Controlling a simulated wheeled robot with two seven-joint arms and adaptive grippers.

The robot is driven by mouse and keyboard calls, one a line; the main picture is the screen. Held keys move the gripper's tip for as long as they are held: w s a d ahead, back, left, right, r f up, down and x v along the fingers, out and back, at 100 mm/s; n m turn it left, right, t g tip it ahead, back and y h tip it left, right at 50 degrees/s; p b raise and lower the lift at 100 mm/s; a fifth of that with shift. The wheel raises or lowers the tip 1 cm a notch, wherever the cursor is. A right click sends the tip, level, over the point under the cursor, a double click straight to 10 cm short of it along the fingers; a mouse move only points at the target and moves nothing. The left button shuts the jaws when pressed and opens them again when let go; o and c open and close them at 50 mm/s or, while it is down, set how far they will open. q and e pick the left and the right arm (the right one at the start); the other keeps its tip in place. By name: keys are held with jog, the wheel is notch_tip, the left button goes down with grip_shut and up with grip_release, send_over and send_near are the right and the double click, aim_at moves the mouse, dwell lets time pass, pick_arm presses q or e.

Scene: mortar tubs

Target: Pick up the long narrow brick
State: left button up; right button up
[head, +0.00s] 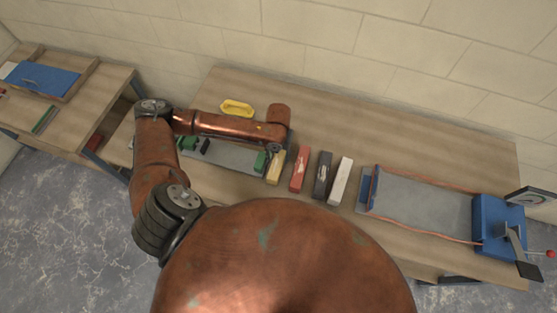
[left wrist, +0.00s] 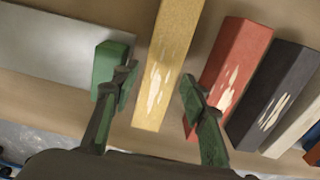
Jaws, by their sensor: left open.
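Several bricks lie in a row on the bench. The yellow brick (head: 275,168) looks the narrowest; the red brick (head: 299,170), dark grey brick (head: 322,175) and white brick (head: 341,181) lie to its right. In the left wrist view the yellow brick (left wrist: 166,60) runs lengthwise between the open fingers of my left gripper (left wrist: 157,88), with a gap on both sides. The red brick (left wrist: 231,65) is close beside the right finger. In the head view my forearm hides most of the gripper. My right gripper is not in view.
A grey plate (head: 225,157) with green end blocks lies left of the bricks. A yellow tray-like object (head: 237,108) sits behind my arm. A blue machine (head: 497,222) with a grey bed stands at the right. The bench behind the bricks is clear.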

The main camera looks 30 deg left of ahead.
aim_at(279, 158)
pick_arm(q)
jog(key=f, duration=0.3)
jog(key=shift+w+f, duration=0.2)
jog(key=shift+f, duration=0.75)
jog(key=shift+c, duration=0.3)
jog(key=c, duration=1)
grip_shut()
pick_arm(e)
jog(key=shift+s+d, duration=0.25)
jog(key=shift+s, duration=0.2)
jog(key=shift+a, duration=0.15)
